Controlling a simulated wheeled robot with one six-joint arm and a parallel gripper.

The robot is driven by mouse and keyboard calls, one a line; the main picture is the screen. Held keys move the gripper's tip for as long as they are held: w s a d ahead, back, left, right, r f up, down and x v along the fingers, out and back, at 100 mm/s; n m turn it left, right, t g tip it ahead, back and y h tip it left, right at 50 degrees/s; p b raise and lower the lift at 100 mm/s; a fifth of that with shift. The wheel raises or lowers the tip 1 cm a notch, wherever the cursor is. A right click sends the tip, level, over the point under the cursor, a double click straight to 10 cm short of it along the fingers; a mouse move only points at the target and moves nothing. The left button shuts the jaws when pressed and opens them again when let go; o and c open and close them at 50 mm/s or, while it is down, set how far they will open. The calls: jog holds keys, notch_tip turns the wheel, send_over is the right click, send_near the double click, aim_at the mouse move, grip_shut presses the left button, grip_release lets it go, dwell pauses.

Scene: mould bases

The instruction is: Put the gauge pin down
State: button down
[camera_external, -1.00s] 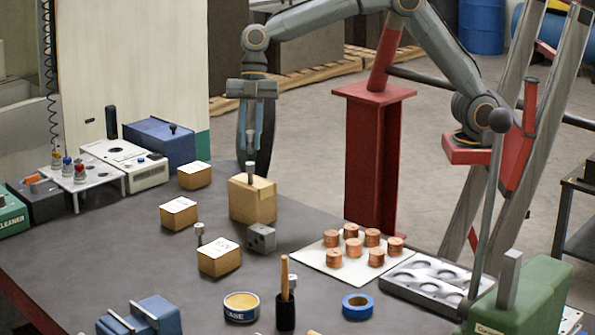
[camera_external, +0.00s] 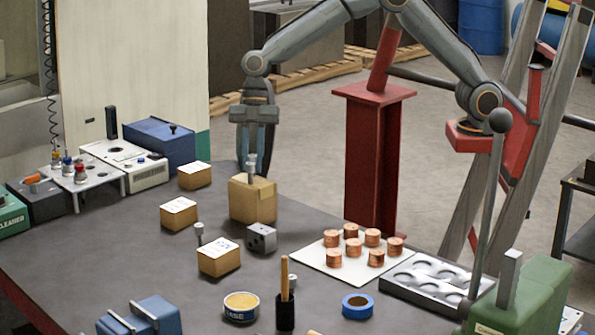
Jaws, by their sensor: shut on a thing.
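The gauge pin (camera_external: 252,168) is a slim grey metal pin, upright at the top of a tan block (camera_external: 253,203) near the far edge of the table. My gripper (camera_external: 254,150) points down above this block and is shut on the pin's upper part. The pin's lower end meets the block's top in the picture; I cannot tell whether it sits in the block or just above it. A second small grey pin (camera_external: 199,232) stands on the table behind a labelled tan block (camera_external: 219,257).
More labelled tan blocks (camera_external: 179,214) (camera_external: 195,176) stand to the left. A grey drilled block (camera_external: 262,238) is just in front of the tan block. Copper pieces stand on a white sheet (camera_external: 314,258) to the right, beside a grey tray (camera_external: 420,293).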

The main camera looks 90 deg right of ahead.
jog(key=shift+f, duration=0.2)
jog(key=shift+f, duration=0.2)
jog(key=c, duration=1.6)
grip_release()
jog(key=shift+r, duration=0.1)
jog(key=b+v, duration=0.5)
jog(key=v, duration=0.7)
jog(key=s+d+f+m+h, duration=0.1)
jog(key=s+d+f+m, duration=0.4)
jog(key=s, duration=0.5)
jog(key=s+d+f+m+h, duration=0.2)
jog(key=s+d+f+m, duration=0.3)
jog(key=s+f, duration=0.3)
jog(key=s+d+f+m+h, duration=0.1)
jog(key=s+d+f+m, duration=0.4)
jog(key=s, duration=0.8)
jog(key=shift+d+f+m+t+h, duration=0.2)
jog(key=shift+f+m+t+h, duration=0.15)
jog(key=shift+f+m, duration=0.45)
